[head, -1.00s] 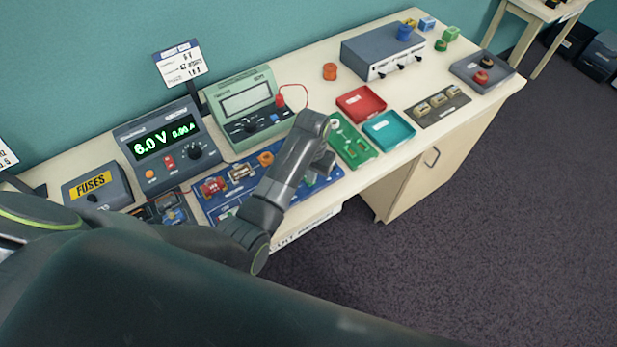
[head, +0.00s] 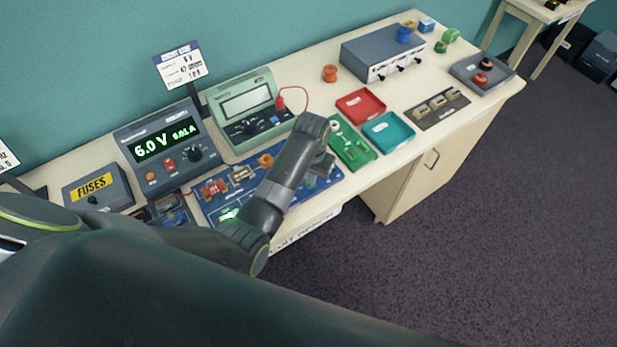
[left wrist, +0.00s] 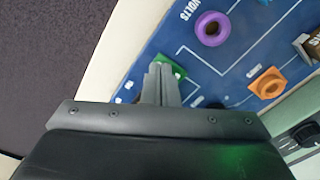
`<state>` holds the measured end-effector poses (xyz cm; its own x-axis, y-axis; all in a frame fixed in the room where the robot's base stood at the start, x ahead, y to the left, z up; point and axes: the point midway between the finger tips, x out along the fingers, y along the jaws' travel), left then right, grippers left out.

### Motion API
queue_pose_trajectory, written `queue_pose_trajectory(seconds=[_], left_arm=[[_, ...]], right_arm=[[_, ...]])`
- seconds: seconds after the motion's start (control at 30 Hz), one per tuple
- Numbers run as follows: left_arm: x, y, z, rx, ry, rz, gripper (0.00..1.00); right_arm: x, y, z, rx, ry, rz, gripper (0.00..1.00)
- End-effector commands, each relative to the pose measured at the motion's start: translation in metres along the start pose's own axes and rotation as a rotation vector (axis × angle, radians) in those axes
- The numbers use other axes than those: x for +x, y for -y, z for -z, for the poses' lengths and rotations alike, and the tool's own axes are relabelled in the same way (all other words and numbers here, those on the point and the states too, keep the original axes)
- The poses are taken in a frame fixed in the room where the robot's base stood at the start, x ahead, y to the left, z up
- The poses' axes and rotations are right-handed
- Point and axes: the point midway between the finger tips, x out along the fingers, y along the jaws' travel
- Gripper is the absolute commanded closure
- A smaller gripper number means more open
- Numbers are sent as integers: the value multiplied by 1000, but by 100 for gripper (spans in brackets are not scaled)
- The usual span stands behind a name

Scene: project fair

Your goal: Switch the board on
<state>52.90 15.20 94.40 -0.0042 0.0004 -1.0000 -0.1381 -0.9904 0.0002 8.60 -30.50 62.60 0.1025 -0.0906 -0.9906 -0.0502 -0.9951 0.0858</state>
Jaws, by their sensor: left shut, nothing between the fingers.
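The blue circuit board (head: 205,203) lies on the bench in front of the power supply (head: 167,145), partly hidden by my left arm. A green light (head: 228,214) glows at its front left. The supply reads 6.0 V, with a small current figure beside it. In the left wrist view my left gripper (left wrist: 160,82) is shut and empty, its tips at a small green part (left wrist: 172,66) on the board (left wrist: 215,65); I cannot tell if they touch. A green glow falls on the gripper's body. My right gripper is not in view.
A purple ring-shaped part (left wrist: 212,28) and an orange one (left wrist: 268,83) stand up from the board near the fingers. The green meter (head: 245,108) stands behind the board. Red (head: 361,103) and teal (head: 388,131) trays lie to the right. The bench's front edge is close.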

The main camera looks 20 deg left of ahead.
Motion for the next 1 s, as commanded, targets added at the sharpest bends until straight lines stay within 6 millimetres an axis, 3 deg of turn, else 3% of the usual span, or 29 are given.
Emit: queue_pose_trajectory(seconds=[0.13, 0.6, 1.0], left_arm=[[-18, 0, 1, 0, -2, 0, 100], [-52, 0, 2, 1, -5, 0, 100], [-61, 0, 1, 1, -3, 0, 100]], right_arm=[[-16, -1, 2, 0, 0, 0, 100], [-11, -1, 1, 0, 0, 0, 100], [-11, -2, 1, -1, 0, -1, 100]])
